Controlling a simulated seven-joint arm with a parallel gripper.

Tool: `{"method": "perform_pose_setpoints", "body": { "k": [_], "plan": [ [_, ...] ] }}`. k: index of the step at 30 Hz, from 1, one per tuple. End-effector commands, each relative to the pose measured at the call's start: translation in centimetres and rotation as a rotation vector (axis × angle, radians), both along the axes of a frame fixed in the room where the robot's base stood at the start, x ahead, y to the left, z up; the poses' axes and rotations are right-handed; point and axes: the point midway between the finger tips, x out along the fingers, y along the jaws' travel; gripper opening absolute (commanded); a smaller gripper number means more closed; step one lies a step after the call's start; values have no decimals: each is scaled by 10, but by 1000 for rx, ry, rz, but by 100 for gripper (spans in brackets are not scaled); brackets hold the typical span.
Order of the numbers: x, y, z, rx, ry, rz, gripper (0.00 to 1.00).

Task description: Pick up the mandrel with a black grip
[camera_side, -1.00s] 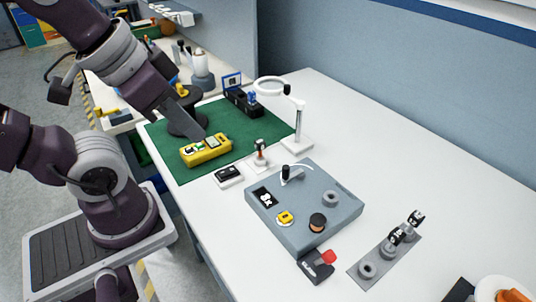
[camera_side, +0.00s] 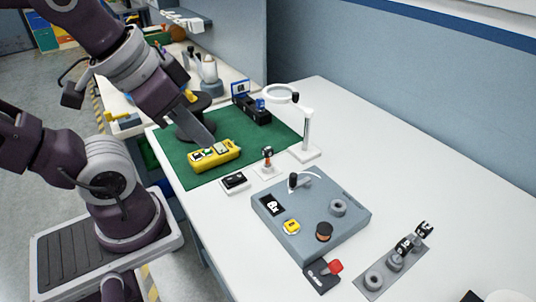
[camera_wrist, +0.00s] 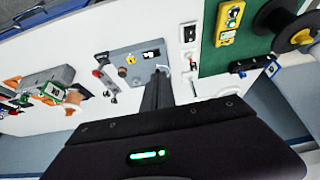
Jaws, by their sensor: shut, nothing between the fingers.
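A grey strip (camera_side: 362,288) at the right of the bench in the side view holds several grey pieces in a row. Two of them have black, white-marked tops, one in the middle (camera_side: 405,243) and one at the far end (camera_side: 424,229). I cannot tell which piece, if any, is the black-grip mandrel. The near end holds a grey ring (camera_side: 374,280). My gripper (camera_side: 207,138) is shut and empty, appearing over the green mat beside the yellow device, well away from the strip. In the wrist view its fingers (camera_wrist: 158,88) are together.
A grey box (camera_side: 300,232) with a black-knobbed lever stands mid-bench. A red-levered black block (camera_side: 322,278) sits before it. The yellow device (camera_side: 214,155), a small post (camera_side: 267,158) and a ring-topped stand (camera_side: 305,135) are near my gripper. The bench behind the strip is clear.

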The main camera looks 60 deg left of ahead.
Motion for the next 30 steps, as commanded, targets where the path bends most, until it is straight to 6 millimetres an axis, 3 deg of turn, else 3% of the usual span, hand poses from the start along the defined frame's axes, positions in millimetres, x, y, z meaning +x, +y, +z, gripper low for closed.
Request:
{"method": "perform_pose_setpoints", "body": {
  "k": [3, 10, 20, 23, 26, 30],
  "plan": [
    [0, 0, 0, 0, 0, 0, 2],
    [0, 0, 0, 0, 0, 0, 47],
    [4, 1, 0, 16, 10, -22, 47],
    [31, 8, 0, 115, 82, -181, 47],
    [80, 25, -12, 255, 204, -495, 47],
    [145, 56, -56, 364, 338, -987, 47]
  ]
}}
